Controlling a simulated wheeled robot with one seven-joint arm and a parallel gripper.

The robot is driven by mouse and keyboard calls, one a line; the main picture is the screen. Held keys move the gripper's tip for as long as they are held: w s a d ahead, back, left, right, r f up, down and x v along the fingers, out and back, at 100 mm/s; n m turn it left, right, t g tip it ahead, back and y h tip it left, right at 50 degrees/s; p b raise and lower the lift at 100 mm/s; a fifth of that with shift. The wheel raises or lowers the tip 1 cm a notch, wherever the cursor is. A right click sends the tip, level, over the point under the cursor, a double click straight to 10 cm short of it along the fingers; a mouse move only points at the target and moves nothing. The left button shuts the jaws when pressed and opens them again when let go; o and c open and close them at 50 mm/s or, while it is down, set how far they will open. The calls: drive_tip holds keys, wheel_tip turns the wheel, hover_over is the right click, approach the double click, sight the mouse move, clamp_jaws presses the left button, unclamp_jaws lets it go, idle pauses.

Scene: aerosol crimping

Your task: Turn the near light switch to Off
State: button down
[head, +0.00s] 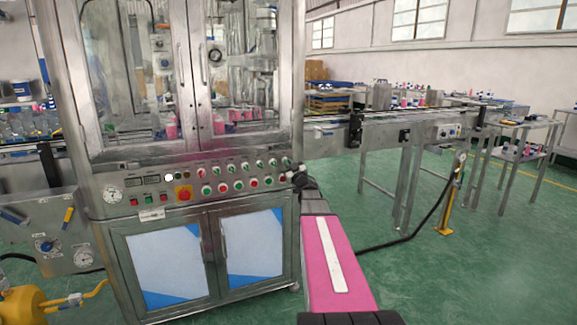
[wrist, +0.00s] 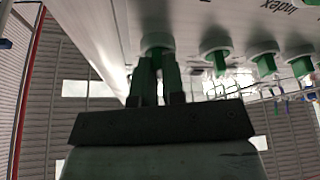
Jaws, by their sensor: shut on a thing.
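The control panel (head: 225,178) on the machine front carries rows of green and red switches with pale collars. My gripper (head: 296,172) is at the right end of the panel, at the end of my pink arm, and looks small and dark there. In the wrist view my gripper (wrist: 157,75) is shut on a green switch knob (wrist: 157,42) with a pale round collar, at the end of a row. The fingers hide part of this knob, and its label and pointing direction cannot be read.
More green knobs (wrist: 216,58) stand in a row to the right, beside an upside-down "Index" label (wrist: 288,6). A red emergency button (head: 184,194) is farther left on the panel. A conveyor (head: 385,122) extends right; green floor (head: 480,240) lies open there.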

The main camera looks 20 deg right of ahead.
drive_tip(key=shift+n+g+y, duration=0.4)
drive_tip(key=shift+n+y, duration=0.5)
drive_tip(key=shift+n, duration=0.7)
drive_tip(key=c, duration=1.2)
unclamp_jaws()
drive_tip(key=v, duration=1)
drive_tip(key=shift+s+d+f, duration=0.1)
drive_tip(key=shift+s, duration=0.25)
